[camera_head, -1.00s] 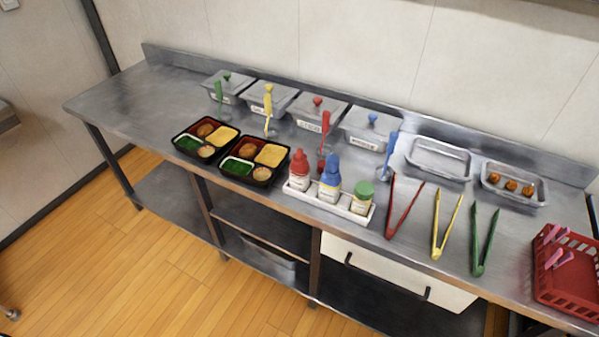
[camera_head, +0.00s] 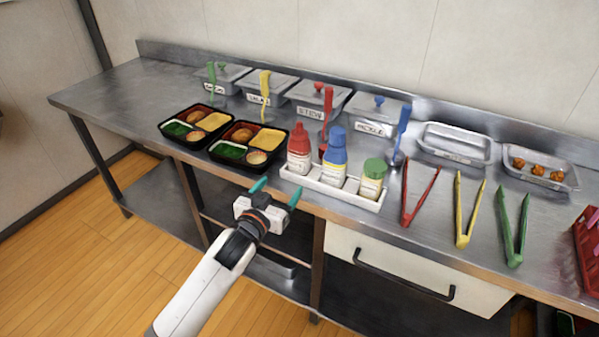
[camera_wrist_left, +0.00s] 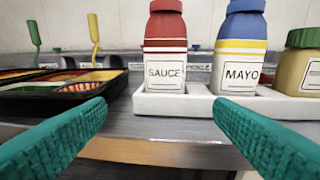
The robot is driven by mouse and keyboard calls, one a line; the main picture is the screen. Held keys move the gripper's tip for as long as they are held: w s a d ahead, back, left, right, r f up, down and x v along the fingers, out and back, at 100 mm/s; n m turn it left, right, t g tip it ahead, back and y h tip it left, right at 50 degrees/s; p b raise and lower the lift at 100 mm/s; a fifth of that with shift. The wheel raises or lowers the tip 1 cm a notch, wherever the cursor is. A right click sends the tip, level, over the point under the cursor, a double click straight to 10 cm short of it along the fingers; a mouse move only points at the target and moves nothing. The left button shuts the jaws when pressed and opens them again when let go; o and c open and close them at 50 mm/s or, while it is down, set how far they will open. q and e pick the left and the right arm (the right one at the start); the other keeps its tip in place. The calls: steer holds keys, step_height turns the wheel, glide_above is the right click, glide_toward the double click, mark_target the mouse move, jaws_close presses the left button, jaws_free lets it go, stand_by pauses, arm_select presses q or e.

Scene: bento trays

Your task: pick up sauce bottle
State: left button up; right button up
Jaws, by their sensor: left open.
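The sauce bottle (camera_head: 299,150) has a red cap and a white label. It stands upright at the left end of a white holder (camera_head: 345,196) near the counter's front edge. In the left wrist view the sauce bottle (camera_wrist_left: 165,50) shows its SAUCE label, between and beyond the two green fingers. My left gripper (camera_head: 276,186) is open and empty. It is in front of the counter edge, short of the bottle and apart from it. My right gripper is not in view.
Beside the sauce bottle stand a blue-capped mayo bottle (camera_head: 333,158) and a green-lidded jar (camera_head: 372,178). Two filled bento trays (camera_head: 212,152) lie to the left. Red tongs (camera_head: 420,198) and other tongs lie to the right. Lidded containers (camera_head: 318,100) with ladles line the back.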

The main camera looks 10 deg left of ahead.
mark_target(296, 158)
arm_select(q)
steer(key=shift+t+h, duration=0.3)
steer(key=shift+t, duration=0.2)
steer(key=w+r, duration=0.1)
steer(key=w, duration=0.1)
steer(key=w+d+r, duration=0.1)
steer(key=w, duration=0.1)
steer(key=w+d+r, duration=0.1)
steer(key=w, duration=0.1)
steer(key=shift+w+r, duration=0.15)
steer(key=shift+w, duration=0.2)
steer(key=shift+x, duration=2.9)
steer(key=shift+c, duration=0.4)
steer(key=c, duration=0.7)
